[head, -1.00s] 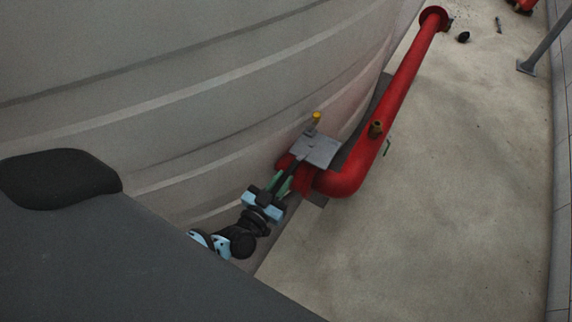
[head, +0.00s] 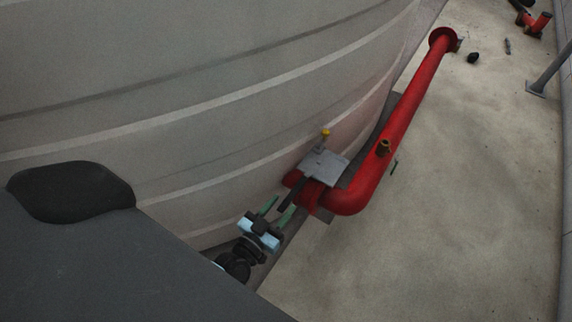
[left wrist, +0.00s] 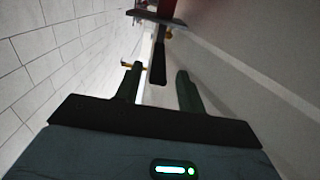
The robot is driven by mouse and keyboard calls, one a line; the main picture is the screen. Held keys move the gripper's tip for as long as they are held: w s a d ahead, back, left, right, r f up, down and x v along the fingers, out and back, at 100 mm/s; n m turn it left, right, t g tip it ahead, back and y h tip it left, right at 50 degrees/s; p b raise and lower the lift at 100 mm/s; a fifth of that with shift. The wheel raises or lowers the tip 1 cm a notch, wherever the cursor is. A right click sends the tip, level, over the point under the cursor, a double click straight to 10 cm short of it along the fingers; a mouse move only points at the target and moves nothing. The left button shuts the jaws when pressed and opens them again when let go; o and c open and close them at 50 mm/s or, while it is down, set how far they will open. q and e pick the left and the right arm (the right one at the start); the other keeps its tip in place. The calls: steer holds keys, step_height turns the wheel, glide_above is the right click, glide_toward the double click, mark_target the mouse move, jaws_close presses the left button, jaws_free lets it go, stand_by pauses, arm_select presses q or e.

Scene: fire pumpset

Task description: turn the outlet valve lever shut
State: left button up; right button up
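The outlet valve lever (head: 291,195) is a dark bar. It slopes down and left from under a grey plate (head: 324,167) by the red outlet pipe (head: 350,200). My left gripper (head: 283,204) is open, its two green fingers apart, at the free end of the lever. In the left wrist view the lever (left wrist: 158,64) points down toward the gap between the fingertips of the left gripper (left wrist: 160,70). Its end shows clear of both fingers, and I see no contact. My right gripper is in neither view.
The large pale tank (head: 220,100) stands close on the left of the pipe. A yellow-topped fitting (head: 325,133) rises behind the plate, and a brass stub (head: 384,147) sticks out of the pipe. The concrete floor (head: 450,200) on the right is mostly clear.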

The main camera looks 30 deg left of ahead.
arm_select(q)
steer(key=s, duration=0.3)
steer(key=shift+s+a, duration=0.1)
steer(key=shift+s, duration=0.25)
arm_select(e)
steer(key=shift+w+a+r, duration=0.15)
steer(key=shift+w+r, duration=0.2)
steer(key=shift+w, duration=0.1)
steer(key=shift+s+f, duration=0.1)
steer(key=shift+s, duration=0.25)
arm_select(q)
steer(key=shift+s, duration=0.1)
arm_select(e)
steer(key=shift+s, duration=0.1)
